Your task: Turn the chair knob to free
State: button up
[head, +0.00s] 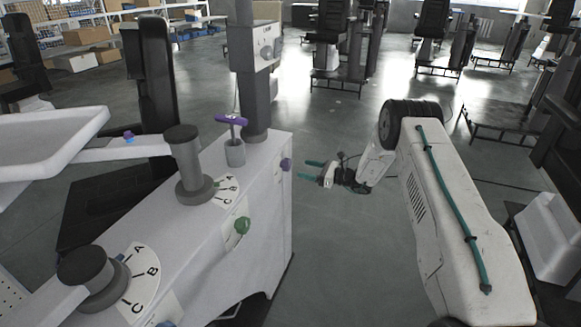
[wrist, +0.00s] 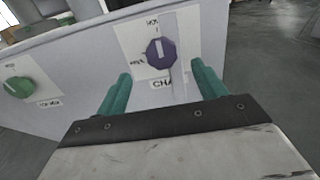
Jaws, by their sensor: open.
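The chair knob is a round purple knob (wrist: 161,53) on a white label plate in the wrist view. Its white pointer mark stands about upright. Text beginning "CHA" shows below it, and the rest of the plate's lettering is too small to read surely. In the head view the purple knob (head: 286,164) sits on the cabinet's right-hand face, near the top. My gripper (head: 309,170) has teal fingers and is a little to the right of the knob, pointing at it. In the wrist view the open fingers (wrist: 161,85) stand apart below and either side of the knob, not touching it.
A green knob (wrist: 18,87) is left of the purple one; a green knob (head: 242,225) also shows on the cabinet (head: 262,215) in the head view. A purple-topped lever (head: 232,120) and black-capped posts (head: 182,160) stand on top. The floor (head: 345,240) right of the cabinet is clear.

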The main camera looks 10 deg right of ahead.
aim_at(289, 165)
jog(key=shift+f+x, duration=0.2)
jog(key=shift+x, duration=3.6)
jog(key=c, duration=1)
